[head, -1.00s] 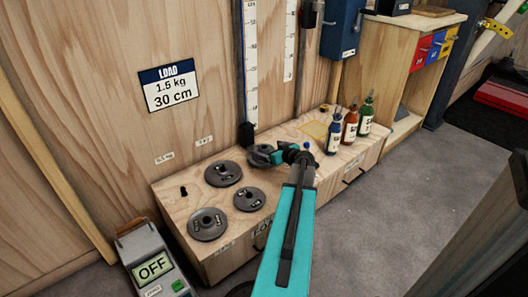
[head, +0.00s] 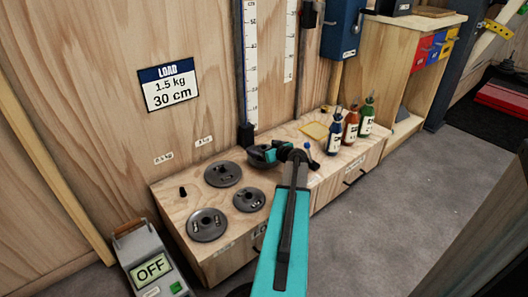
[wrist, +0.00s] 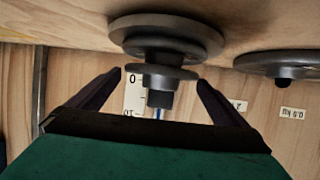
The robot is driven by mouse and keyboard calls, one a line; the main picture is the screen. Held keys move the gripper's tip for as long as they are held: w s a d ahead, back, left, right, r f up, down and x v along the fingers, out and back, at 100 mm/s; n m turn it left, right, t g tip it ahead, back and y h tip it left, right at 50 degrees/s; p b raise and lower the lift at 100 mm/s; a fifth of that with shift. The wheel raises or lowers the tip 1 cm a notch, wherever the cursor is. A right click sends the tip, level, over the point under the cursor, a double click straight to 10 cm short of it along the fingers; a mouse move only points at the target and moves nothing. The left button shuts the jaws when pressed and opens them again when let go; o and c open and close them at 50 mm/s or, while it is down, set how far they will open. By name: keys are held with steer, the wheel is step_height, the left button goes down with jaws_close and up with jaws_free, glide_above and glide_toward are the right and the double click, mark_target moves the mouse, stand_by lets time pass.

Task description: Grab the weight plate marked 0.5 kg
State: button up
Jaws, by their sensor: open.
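My gripper (wrist: 160,80) is open, its two dark fingers pointing towards the wall. Dark grey round discs (wrist: 165,35), a smaller one stacked with wider ones, show between and just beyond the fingertips in the wrist view, which looks upside down. No mark on them can be read there. In the head view my gripper (head: 258,155) is at the back of the wooden box and covers most of what is there. Three dark plates lie in the open: one at the back (head: 222,173), one in the middle (head: 249,199), one in front (head: 207,224). Their marks are too small to read.
A wall label reading 0.5 kg (wrist: 292,113) is behind a short black peg (head: 183,191). A ruler (head: 250,70) stands behind my gripper. Several bottles (head: 350,128) stand on the box (head: 290,205) to the right. A scale showing OFF (head: 152,268) is front left.

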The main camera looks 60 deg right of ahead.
steer(key=c, duration=1.5)
steer(key=shift+o, duration=0.2)
steer(key=shift+r, duration=0.1)
steer(key=shift+r+p, duration=0.4)
steer(key=shift+r, duration=0.2)
steer(key=r, duration=0.1)
steer(key=r+p, duration=0.1)
steer(key=shift+s+a+r, duration=0.15)
steer(key=shift+s+r, duration=0.15)
steer(key=shift+s, duration=0.05)
steer(key=s+a+r+p, duration=0.1)
steer(key=s+a+p, duration=0.2)
steer(key=s, duration=1.1)
steer(key=shift+s+a, duration=0.15)
steer(key=shift+a, duration=1.05)
